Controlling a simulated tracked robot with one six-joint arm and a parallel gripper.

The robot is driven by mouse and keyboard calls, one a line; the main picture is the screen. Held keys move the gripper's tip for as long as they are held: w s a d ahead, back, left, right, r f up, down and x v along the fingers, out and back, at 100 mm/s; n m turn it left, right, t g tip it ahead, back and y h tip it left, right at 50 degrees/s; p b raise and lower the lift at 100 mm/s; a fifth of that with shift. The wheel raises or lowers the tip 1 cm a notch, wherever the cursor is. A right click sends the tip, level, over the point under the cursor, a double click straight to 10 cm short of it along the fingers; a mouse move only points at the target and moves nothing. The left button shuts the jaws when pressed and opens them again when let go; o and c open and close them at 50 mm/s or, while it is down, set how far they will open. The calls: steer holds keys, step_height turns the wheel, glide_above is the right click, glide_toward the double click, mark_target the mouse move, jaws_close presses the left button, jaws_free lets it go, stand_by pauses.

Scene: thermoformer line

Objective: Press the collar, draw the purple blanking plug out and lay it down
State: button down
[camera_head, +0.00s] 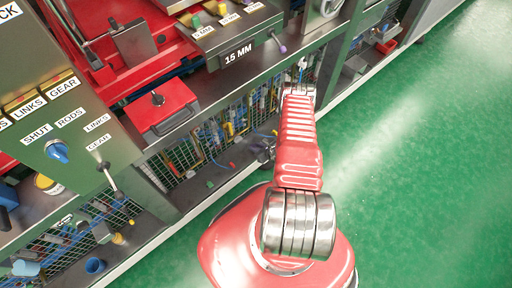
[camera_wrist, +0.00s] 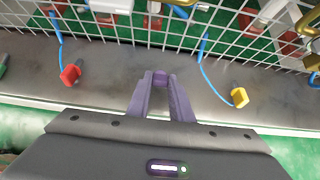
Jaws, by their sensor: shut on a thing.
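My gripper (camera_wrist: 160,84) is shut on the purple blanking plug (camera_wrist: 160,76), whose short end shows between the two fingertips in the wrist view. The fingers hide the rest of it. A dark grey metal surface lies behind the plug; I cannot tell whether they touch. No collar can be made out around the plug. In the head view my gripper (camera_head: 264,151) is small and partly behind my red arm, and the plug cannot be told there.
A red plug (camera_wrist: 71,74) and a yellow plug (camera_wrist: 239,96) on blue cords lie left and right of my gripper. Wire mesh (camera_wrist: 120,30) with tangled parts stands beyond. Green floor (camera_head: 410,170) is clear at right.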

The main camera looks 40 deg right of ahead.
steer(key=c, duration=1.5)
jaws_free()
steer(key=v, duration=1.3)
steer(key=shift+s+r, duration=0.25)
steer(key=shift+s, duration=0.05)
